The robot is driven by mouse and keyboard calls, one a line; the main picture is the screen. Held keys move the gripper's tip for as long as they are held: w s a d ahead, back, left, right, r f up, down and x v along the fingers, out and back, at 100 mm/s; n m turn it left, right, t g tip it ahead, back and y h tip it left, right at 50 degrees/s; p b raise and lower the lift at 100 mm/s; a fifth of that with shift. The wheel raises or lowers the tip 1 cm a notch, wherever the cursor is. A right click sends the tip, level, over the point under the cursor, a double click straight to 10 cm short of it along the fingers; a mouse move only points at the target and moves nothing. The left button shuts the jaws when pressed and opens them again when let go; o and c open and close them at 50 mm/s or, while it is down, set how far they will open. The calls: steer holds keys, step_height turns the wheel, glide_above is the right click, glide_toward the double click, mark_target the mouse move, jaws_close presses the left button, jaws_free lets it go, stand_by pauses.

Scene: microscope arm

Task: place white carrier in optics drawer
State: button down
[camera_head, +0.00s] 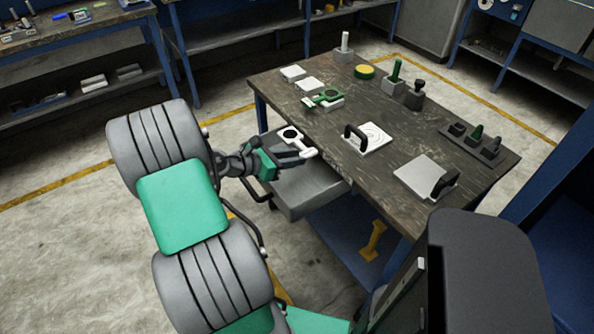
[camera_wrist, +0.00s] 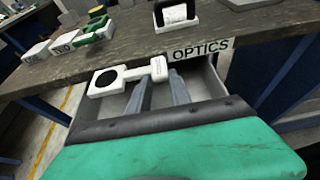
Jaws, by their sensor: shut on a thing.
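The white carrier (camera_head: 297,141) has a square end with a dark round opening and a narrower handle. My gripper (camera_head: 303,156) is shut on it by the handle side and holds it over the optics drawer (camera_head: 311,192), which is pulled out of the table. In the wrist view the carrier (camera_wrist: 128,78) lies across the tips of my grey fingers (camera_wrist: 160,88), above the drawer (camera_wrist: 205,88). The label OPTICS (camera_wrist: 200,50) is on the table edge behind it.
A green carrier (camera_head: 325,97) lies on a white block on the table (camera_head: 330,140). White plates (camera_head: 292,72), a plate with a black handle (camera_head: 370,138), a grey plate (camera_head: 425,175) and several small posts stand on the tabletop. A yellow part (camera_head: 373,240) is below.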

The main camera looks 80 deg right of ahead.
steer(key=shift+s+a+f, duration=0.1)
steer(key=shift+s+f, duration=0.1)
steer(key=shift+f, duration=0.55)
steer(key=shift+s+f, duration=0.2)
steer(key=shift+f, duration=0.5)
steer(key=shift+s+a+f, duration=0.1)
steer(key=shift+s+f, duration=0.1)
steer(key=shift+f, duration=0.55)
steer(key=shift+f, duration=0.55)
steer(key=c, duration=1.2)
jaws_free()
steer(key=shift+o, duration=0.2)
